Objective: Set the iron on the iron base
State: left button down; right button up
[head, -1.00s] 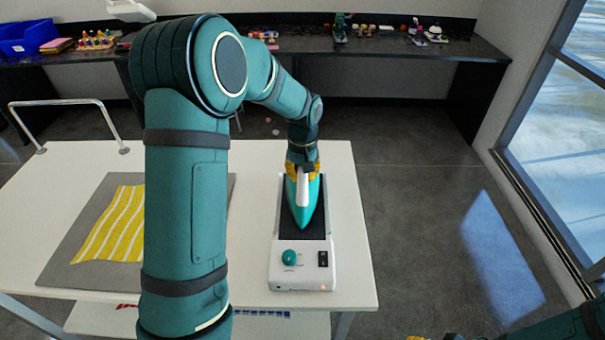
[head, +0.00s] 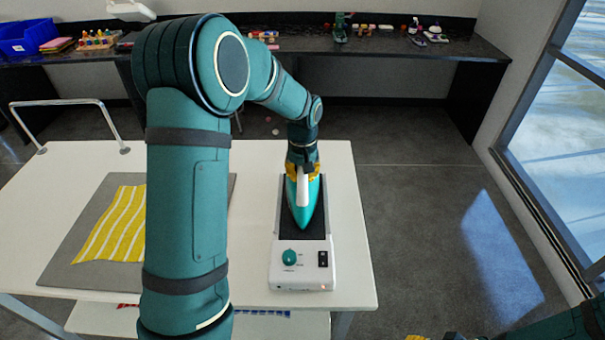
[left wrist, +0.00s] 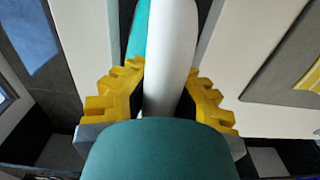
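The teal iron with a white handle (head: 303,190) lies flat along the black top of the white iron base (head: 303,258), its pointed end toward the base's control panel. I cannot see whether its sole rests fully on the base. My left gripper (head: 302,172) is at the far end of the iron. In the left wrist view its yellow fingers (left wrist: 167,95) are on both sides of the white handle (left wrist: 170,60) and look closed against it. Of my right gripper (head: 418,337) only a yellow bit shows at the bottom edge; its fingers are cut off.
The white table (head: 345,225) carries a grey mat (head: 62,262) with a yellow striped cloth (head: 112,225) at the left. A metal rail (head: 60,102) stands at the far left edge. My left arm hides part of the table. A dark counter (head: 400,50) with small items runs behind.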

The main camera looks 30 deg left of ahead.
pick_arm(q)
jog(key=shift+f+b, duration=0.4)
jog(key=shift+f, duration=0.15)
dwell(0.4)
jog(key=c, duration=1.4)
grip_release()
jog(key=shift+r+p, duration=2.55)
jog(key=shift+r, duration=0.65)
jog(key=shift+r+p, duration=1.8)
jog(key=shift+r, duration=0.55)
